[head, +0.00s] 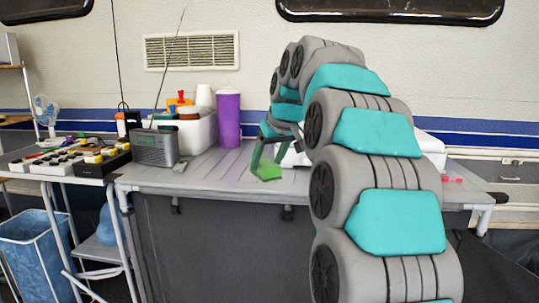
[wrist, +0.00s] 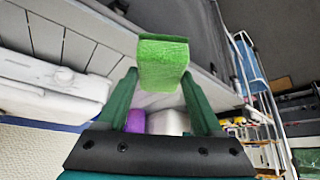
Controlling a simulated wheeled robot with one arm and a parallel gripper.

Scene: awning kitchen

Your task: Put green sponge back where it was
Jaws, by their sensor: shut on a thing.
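The green sponge (head: 268,172) is a small bright green block held between the fingertips of my gripper (head: 266,160). In the wrist view the sponge (wrist: 162,62) sits between the two dark green fingers of my gripper (wrist: 160,78), jutting past their tips. My gripper is shut on it. In the head view it shows in front of the grey slatted table (head: 205,165), close to the tabletop. I cannot tell whether it touches the table.
A purple cylinder (head: 228,120), a white bin with bottles (head: 197,135) and a grey radio (head: 155,147) stand left of my gripper. A white appliance (head: 432,148) is partly hidden behind my arm. The tabletop left of the sponge is mostly clear.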

